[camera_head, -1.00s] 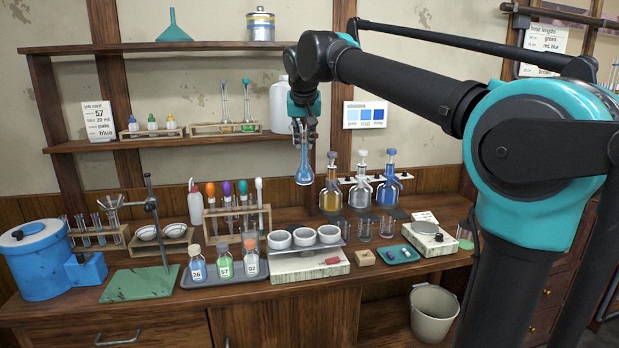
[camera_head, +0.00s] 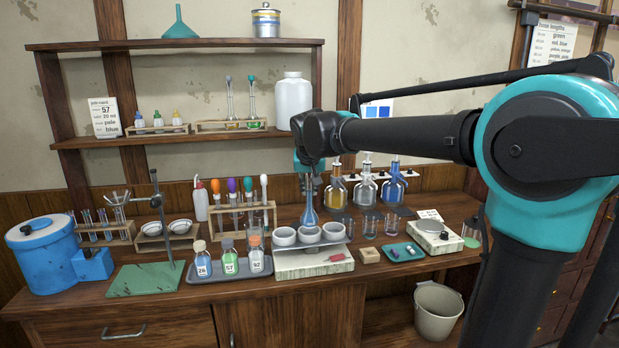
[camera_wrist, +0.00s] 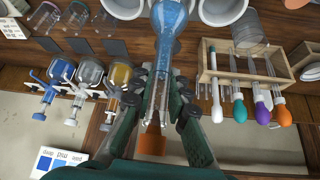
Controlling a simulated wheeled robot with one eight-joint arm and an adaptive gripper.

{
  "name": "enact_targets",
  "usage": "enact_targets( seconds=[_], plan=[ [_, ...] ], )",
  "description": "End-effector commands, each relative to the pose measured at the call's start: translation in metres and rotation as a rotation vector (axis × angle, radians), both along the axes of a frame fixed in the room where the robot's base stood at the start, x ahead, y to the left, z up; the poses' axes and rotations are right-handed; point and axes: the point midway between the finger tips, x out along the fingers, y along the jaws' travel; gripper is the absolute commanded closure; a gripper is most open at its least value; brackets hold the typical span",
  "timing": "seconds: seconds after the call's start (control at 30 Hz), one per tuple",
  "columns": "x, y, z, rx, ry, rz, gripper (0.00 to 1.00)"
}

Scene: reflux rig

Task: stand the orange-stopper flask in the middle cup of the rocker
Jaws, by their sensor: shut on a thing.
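The orange-stopper flask (camera_head: 309,214) holds blue liquid and hangs upright from my gripper (camera_head: 309,182). In the wrist view the flask (camera_wrist: 171,18) has its neck between my fingers (camera_wrist: 161,85), with the orange stopper (camera_wrist: 153,145) toward the palm. My gripper is shut on the neck. The rocker (camera_head: 314,262) has three white cups in a row on its top. The flask's round bottom is at or just above the middle cup (camera_head: 308,235); I cannot tell whether it touches. The left cup (camera_head: 283,237) and right cup (camera_head: 333,231) stand close on either side. The flask hides the middle cup in the wrist view.
A rack of droppers (camera_head: 240,216) stands behind and left of the rocker. Numbered bottles on a dark tray (camera_head: 229,273) stand left. Stoppered bottles (camera_head: 365,185) and small glasses (camera_head: 370,228) stand right. A shelf (camera_head: 190,138) runs along the wall behind.

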Motion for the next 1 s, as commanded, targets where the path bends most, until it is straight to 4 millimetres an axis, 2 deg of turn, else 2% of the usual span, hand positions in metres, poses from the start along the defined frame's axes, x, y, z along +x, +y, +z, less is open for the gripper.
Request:
enact_targets(
  seconds=[0.23, 0.53, 0.97, 1.0],
  plan=[
    [0.0, 0.0, -0.01, 0.0, 0.0, 0.0, 1.0],
    [0.0, 0.0, -0.04, 0.0, 0.0, 0.0, 1.0],
    [0.0, 0.0, -0.044, 0.0, 0.0, 0.0, 1.0],
    [0.0, 0.0, -0.044, 0.0, 0.0, 0.0, 0.82]
  ],
)
